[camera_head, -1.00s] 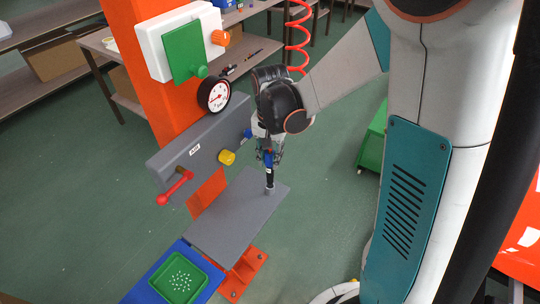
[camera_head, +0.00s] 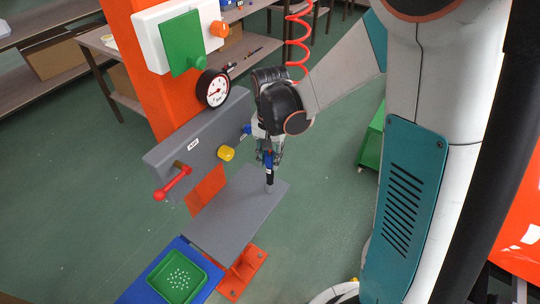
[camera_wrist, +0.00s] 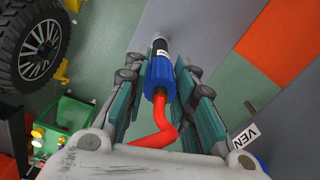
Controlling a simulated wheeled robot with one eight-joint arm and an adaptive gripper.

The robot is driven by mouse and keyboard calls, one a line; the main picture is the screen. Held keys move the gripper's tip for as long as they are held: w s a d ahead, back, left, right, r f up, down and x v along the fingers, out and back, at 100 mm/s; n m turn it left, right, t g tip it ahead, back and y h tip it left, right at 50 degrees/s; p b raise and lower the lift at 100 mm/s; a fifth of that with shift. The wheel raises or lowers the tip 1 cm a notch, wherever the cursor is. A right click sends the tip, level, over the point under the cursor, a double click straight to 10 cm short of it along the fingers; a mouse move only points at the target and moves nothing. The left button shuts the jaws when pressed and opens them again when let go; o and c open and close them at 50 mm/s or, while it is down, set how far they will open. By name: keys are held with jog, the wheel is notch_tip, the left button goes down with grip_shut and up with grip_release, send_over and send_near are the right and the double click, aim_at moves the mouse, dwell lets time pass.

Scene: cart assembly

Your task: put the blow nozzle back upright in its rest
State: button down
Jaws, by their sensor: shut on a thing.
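The blow nozzle (camera_wrist: 160,78) has a blue body, a black front and a red hose at its back. It stands about upright in the head view (camera_head: 269,161). My gripper (camera_head: 268,157) is shut on its blue body, with the pads on both sides of it in the wrist view. The nozzle's dark tip points down at the grey plate (camera_head: 225,220). A small grey collar, apparently the rest (camera_head: 269,189), is at the tip near the plate's right edge. I cannot tell how deep the tip sits in it.
A grey panel (camera_head: 165,156) with a red lever (camera_head: 173,184) and a yellow knob (camera_head: 226,153) stands behind the plate. A round gauge (camera_head: 213,88) is above it. A green tray (camera_head: 177,278) lies in front left.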

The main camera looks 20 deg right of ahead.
jog(key=shift+f+b, duration=1)
jog(key=shift+f, duration=0.35)
jog(key=c, duration=1.3)
grip_release()
jog(key=shift+r, duration=0.1)
notch_tip(320, 180, up, 12)
jog(key=shift+f, duration=0.1)
